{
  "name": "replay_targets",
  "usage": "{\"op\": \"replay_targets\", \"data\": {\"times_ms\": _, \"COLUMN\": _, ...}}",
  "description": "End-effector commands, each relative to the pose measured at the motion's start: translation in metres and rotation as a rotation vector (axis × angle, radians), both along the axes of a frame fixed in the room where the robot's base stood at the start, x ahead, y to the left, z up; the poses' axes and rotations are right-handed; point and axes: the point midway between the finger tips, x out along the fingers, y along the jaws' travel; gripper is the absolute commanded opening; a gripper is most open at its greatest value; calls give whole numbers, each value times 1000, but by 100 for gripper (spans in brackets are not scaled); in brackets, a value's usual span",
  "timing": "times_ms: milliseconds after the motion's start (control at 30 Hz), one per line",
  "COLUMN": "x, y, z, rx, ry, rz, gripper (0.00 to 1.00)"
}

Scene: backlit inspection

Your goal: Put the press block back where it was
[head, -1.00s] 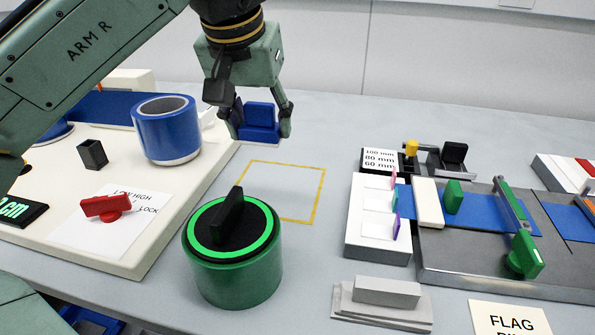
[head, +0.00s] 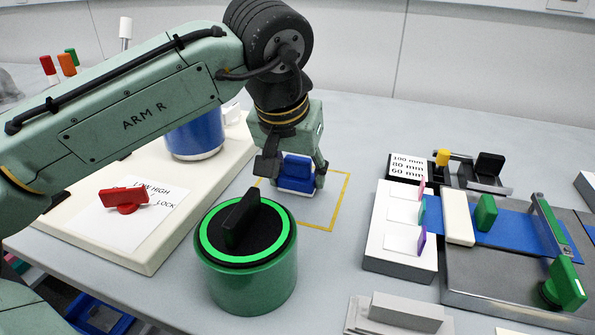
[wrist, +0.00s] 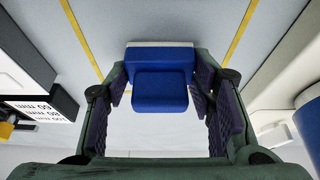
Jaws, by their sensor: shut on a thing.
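The press block looks to be the blue block with a pale base and a raised blue grip (head: 297,172). My gripper (head: 294,181) points down and is shut on it, with a finger on each side. In the wrist view the block (wrist: 160,92) sits upright between the dark finger pads. The block is over the yellow outlined square (head: 339,204) on the table, near its left and far part. The outline also runs past both sides of the block in the wrist view (wrist: 239,36). I cannot tell whether the base touches the table.
A green cylinder with a black knob (head: 247,262) stands just in front of the outline. A cream panel with a red lever (head: 124,200) and a blue cylinder (head: 195,137) lie left. A white stepped block (head: 398,258) and a grey fixture (head: 490,275) stand right.

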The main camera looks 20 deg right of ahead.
Motion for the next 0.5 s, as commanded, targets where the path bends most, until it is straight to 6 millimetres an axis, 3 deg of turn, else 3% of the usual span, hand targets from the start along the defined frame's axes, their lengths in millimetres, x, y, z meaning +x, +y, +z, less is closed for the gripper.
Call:
{"op": "replay_targets", "data": {"times_ms": 333, "x": 0, "y": 0, "z": -5, "rx": -2, "ry": -1, "rz": 0, "gripper": 27}}
{"op": "replay_targets", "data": {"times_ms": 367, "x": 0, "y": 0, "z": -4, "rx": -2, "ry": -1, "rz": 0, "gripper": 51}}
{"op": "replay_targets", "data": {"times_ms": 500, "x": 0, "y": 0, "z": -4, "rx": -1, "ry": -2, "rz": 0, "gripper": 60}}
